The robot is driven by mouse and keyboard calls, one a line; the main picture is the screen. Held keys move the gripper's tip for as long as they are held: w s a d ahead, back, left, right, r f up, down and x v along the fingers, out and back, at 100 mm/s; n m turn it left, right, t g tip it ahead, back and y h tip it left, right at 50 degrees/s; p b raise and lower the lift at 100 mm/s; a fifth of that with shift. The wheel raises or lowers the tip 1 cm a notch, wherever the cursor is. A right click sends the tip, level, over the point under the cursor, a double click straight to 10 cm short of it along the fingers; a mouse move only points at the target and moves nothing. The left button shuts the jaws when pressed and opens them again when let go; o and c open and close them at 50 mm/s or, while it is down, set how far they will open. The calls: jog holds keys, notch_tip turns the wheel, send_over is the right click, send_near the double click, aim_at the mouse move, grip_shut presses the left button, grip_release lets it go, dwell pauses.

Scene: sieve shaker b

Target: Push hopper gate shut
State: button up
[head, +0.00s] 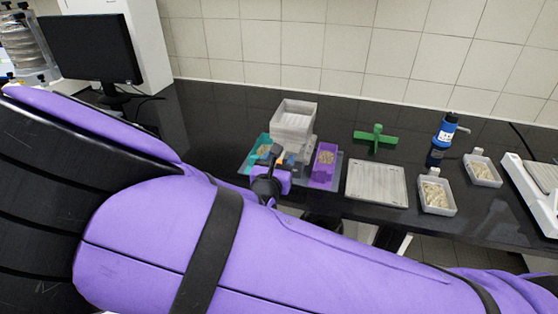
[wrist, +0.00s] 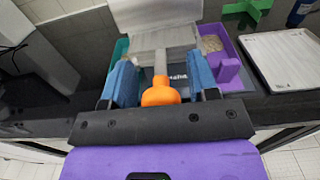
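A pale translucent hopper stack (head: 293,120) stands on the counter and also fills the top middle of the wrist view (wrist: 155,40). An orange knob (wrist: 161,92) on a short grey stem (wrist: 160,62) sticks out from its front toward me; it looks like the gate's handle. How far the gate stands out is hard to tell. My gripper (wrist: 161,84) is open, its two blue fingers on either side of the knob and stem with gaps on both sides. In the head view my gripper (head: 272,172) is at the stack's front, partly hidden by my arm.
A teal bin (head: 257,148) stands left of the stack, and a purple bin (head: 325,165) with grainy contents stands right. Further right are a grey panel (head: 376,182), a green cross-shaped piece (head: 376,138), a blue bottle (head: 446,129) and white trays (head: 437,195). A monitor (head: 90,47) stands left.

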aim_at(287, 143)
grip_shut()
jog(key=shift+x, duration=2.6)
jog(key=shift+o, duration=0.9)
grip_release()
jog(key=shift+w, duration=0.1)
jog(key=v, duration=1)
jog(key=shift+s, duration=0.35)
jog(key=shift+a, duration=0.1)
